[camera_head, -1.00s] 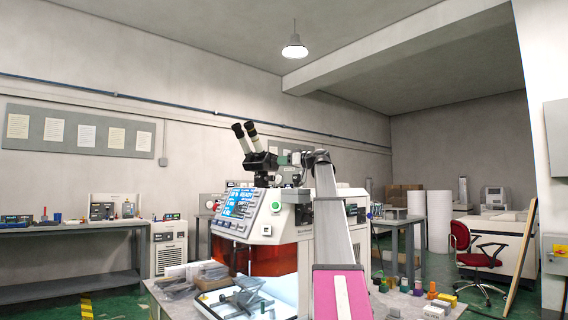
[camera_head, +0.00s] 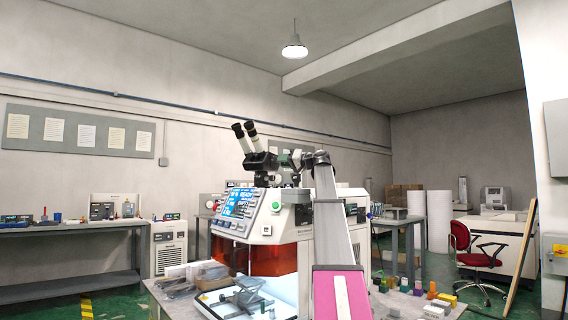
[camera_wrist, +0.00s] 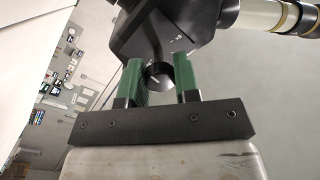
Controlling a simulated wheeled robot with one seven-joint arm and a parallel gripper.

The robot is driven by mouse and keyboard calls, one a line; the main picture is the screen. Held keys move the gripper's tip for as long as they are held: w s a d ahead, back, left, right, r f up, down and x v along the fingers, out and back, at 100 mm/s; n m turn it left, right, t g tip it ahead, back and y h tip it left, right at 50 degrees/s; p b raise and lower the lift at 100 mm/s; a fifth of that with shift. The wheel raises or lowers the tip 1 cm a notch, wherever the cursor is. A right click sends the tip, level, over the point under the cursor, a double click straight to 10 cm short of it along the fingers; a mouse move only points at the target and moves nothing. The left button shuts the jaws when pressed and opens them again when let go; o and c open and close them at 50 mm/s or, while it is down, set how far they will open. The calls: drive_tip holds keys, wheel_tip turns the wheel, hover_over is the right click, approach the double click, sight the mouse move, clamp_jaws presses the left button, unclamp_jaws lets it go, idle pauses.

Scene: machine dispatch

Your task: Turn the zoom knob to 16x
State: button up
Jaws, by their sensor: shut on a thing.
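The zoom knob (camera_wrist: 159,74) is a dark round knob on the side of the black microscope head (camera_wrist: 168,35) in the wrist view. My gripper (camera_wrist: 160,78) has its two green fingers on either side of the knob and is shut on it. The knob's scale is too small to read. In the head view the microscope (camera_head: 260,160) with its twin eyepieces stands on top of the white machine (camera_head: 285,218). My arm reaches up to its right side, and the knob is hidden there.
Several small coloured blocks lie on the table at right. A bench (camera_head: 80,227) with devices stands at left.

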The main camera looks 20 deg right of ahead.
drive_tip(key=shift+m, duration=1.5)
drive_tip(key=o, duration=0.9)
drive_tip(key=v, duration=1.1)
drive_tip(key=shift+a+f, duration=0.1)
drive_tip(key=shift+s, duration=0.1)
